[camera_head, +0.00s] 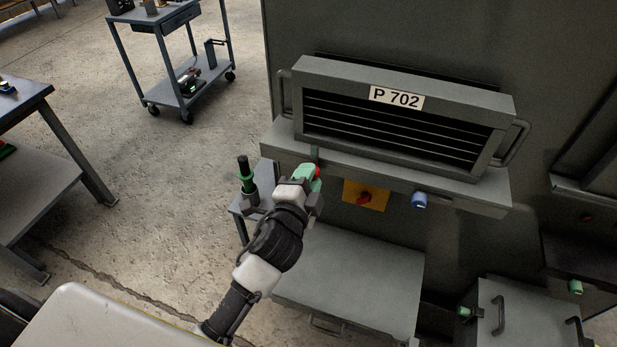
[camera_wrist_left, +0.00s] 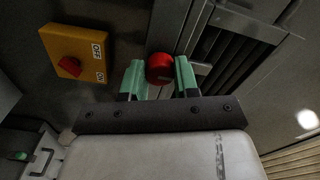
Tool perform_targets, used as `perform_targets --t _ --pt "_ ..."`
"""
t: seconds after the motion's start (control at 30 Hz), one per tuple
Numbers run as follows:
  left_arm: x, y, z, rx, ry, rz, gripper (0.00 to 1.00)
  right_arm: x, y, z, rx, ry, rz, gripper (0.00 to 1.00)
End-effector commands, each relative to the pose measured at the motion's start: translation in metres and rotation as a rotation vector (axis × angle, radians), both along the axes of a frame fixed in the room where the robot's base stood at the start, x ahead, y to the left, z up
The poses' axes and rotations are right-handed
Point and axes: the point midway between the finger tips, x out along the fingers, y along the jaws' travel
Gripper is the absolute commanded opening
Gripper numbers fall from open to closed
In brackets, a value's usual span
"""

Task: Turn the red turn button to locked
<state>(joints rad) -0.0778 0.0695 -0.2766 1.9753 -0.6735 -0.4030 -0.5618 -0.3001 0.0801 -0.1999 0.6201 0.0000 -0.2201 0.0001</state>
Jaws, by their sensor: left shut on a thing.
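In the head view a bit of the red button (camera_head: 317,172) shows at my fingertips, mostly covered by the gripper. My left gripper (camera_head: 311,176) has green fingers and reaches in from the lower left. In the left wrist view its fingers (camera_wrist_left: 159,82) stand on either side of the button, shut on it. The button's locked and unlocked marks cannot be made out. My right gripper is in neither view.
A yellow plate with a red rotary switch (camera_head: 366,196), marked OFF and ON, sits beside the button. A blue knob (camera_head: 419,200) is further right. The louvred panel P 702 (camera_head: 397,97) is above. A grey box (camera_head: 350,275) stands below, a green-and-black tool (camera_head: 246,180) to the left.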

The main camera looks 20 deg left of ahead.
Motion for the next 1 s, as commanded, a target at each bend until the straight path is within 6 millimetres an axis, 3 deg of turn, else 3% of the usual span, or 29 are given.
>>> perform_targets --t 0.17,0.2,0.37,0.73,1.0 --pt "0.000 0.000 -0.001 -0.003 0.002 0.000 0.07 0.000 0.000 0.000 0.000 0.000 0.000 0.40" --pt "0.000 0.000 -0.001 -0.003 0.002 0.000 0.33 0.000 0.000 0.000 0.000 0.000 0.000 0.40" --pt "0.000 0.000 -0.001 -0.001 0.002 0.000 0.56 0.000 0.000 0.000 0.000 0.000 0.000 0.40" --pt "-0.007 0.000 -0.002 0.000 0.002 0.000 0.56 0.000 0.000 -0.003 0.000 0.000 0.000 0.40" --pt "-0.058 0.002 -0.005 -0.001 0.004 0.000 0.56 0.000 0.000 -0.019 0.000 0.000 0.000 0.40"
